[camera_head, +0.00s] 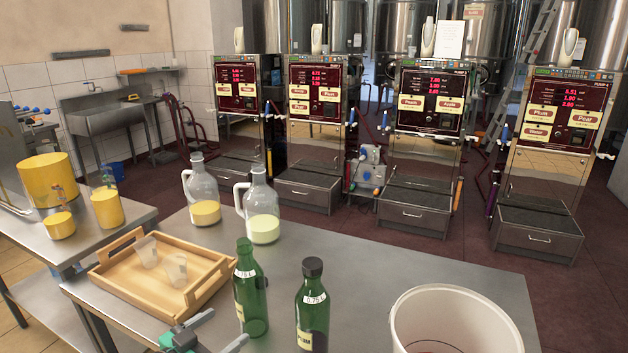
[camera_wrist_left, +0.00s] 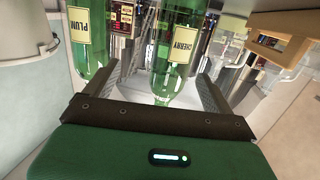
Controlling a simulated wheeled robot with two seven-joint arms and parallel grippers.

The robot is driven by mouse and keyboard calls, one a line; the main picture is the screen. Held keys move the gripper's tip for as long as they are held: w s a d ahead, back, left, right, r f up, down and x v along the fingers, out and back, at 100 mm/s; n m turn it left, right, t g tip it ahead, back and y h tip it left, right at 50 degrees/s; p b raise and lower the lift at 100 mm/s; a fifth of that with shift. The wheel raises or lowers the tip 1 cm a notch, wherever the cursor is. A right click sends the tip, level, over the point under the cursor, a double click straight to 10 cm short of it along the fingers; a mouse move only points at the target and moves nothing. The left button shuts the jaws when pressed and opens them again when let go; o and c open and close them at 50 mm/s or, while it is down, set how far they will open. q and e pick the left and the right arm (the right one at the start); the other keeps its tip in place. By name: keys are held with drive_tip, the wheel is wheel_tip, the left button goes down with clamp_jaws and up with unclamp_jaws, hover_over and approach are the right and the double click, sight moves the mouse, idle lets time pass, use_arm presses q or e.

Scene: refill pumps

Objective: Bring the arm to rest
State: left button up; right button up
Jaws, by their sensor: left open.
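My left gripper (camera_head: 228,328) shows at the bottom edge of the head view, green with grey fingers, open and empty. In the left wrist view its fingers (camera_wrist_left: 157,75) are spread apart. A green bottle labelled CHERRY (camera_wrist_left: 173,50) shows between and beyond the fingers, upside down in that picture; I see no contact. It stands upright on the table in the head view (camera_head: 251,295). A green bottle labelled PLUM (camera_wrist_left: 90,35) stands beside it, dark-capped in the head view (camera_head: 312,300). My right gripper is not in view.
A white bucket (camera_head: 450,310) stands at the table's front right. A wooden tray (camera_head: 195,293) with two clear cups lies at the left, with two glass jugs (camera_head: 262,205) behind. Several dispensers (camera_head: 430,130) line the back. The table's right middle (camera_head: 400,268) is clear.

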use_arm(q)
drive_tip(key=s+f+n+g+y, duration=0.2)
drive_tip(key=s+f+g+y, duration=0.25)
drive_tip(key=s+f, duration=0.65)
drive_tip(key=s+f+n+g+y, duration=0.2)
drive_tip(key=s+f+g+y, duration=0.3)
drive_tip(key=s, duration=1.2)
wheel_tip(320, 180, down, 28)
drive_tip(key=g+p, duration=0.2)
drive_tip(key=p, duration=0.1)
drive_tip(key=s+a+f+g+p, duration=0.1)
drive_tip(key=s+a+f+p, duration=0.1)
drive_tip(key=s+f, duration=1.5)
drive_tip(key=s+a, duration=0.1)
drive_tip(key=s, duration=0.1)
drive_tip(key=shift+s+a+f+h+p, duration=0.15)
drive_tip(key=shift+s+a+h+p, duration=0.15)
drive_tip(key=shift+h+p, duration=0.1)
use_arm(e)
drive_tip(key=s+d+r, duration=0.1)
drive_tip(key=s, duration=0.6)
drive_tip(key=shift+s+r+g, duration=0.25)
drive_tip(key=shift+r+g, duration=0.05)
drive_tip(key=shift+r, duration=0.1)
use_arm(q)
drive_tip(key=shift+d+g, duration=0.1)
drive_tip(key=shift+g, duration=0.15)
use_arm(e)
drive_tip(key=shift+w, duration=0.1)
